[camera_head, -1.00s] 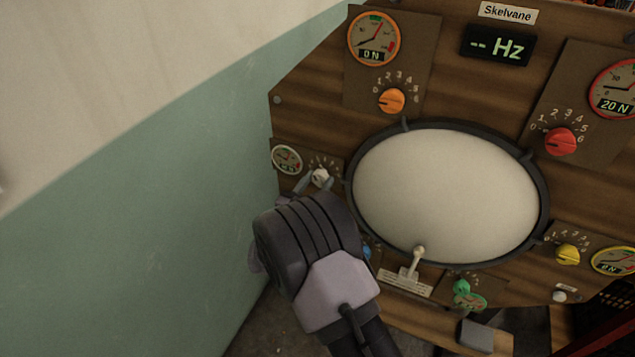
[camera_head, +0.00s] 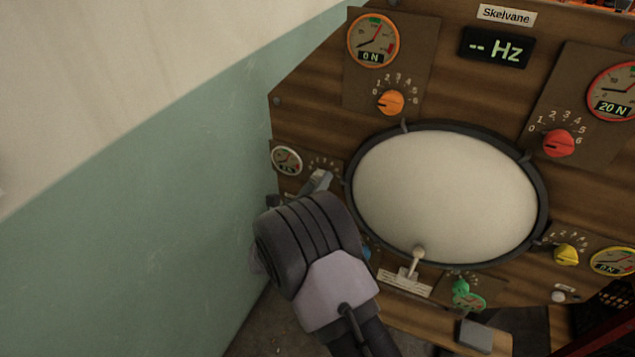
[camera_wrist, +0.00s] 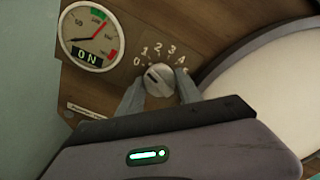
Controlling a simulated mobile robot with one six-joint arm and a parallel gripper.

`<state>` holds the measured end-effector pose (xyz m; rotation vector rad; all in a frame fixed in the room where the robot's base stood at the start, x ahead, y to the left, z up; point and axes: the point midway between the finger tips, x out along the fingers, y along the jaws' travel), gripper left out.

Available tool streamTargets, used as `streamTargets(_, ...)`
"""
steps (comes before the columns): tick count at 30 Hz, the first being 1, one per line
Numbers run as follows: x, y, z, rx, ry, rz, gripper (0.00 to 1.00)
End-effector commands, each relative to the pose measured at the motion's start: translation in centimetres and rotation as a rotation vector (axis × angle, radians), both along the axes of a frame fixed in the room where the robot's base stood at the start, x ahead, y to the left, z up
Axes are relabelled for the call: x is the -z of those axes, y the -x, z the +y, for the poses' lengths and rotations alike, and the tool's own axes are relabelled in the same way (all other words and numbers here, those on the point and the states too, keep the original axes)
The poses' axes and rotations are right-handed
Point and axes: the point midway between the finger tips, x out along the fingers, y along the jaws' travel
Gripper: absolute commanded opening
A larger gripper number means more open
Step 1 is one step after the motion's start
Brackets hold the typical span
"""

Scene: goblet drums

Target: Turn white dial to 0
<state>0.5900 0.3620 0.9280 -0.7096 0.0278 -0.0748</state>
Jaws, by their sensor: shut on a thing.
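The white dial (camera_wrist: 158,81) sits on the wooden panel in the wrist view, below an arc of numbers starting at 0 on the left. Its dark mark points up and left, toward the 0 end. My gripper (camera_wrist: 160,88) is shut on the dial, one finger on each side. In the head view my gripper (camera_head: 318,181) is at the panel's left side and hides the dial. The white-rimmed gauge (camera_wrist: 90,34) beside the dial reads 0 N in the wrist view; it also shows in the head view (camera_head: 286,160).
The large round drum skin (camera_head: 447,195) lies right of my gripper, its dark rim close by. A green and cream wall (camera_head: 150,200) stands to the left. Orange (camera_head: 390,102), red (camera_head: 559,143), yellow (camera_head: 566,255) and green (camera_head: 461,287) dials and a white lever (camera_head: 416,258) are farther off.

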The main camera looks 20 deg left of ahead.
Motion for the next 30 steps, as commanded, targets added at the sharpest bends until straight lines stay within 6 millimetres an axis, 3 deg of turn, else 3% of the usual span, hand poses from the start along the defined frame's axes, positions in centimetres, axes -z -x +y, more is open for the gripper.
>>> streamTargets(13,0.07,0.05,-0.1,0.001,0.279,0.024,0.01)
streamTargets(30,0.09,0.05,-0.11,0.001,0.354,0.03,0.01)
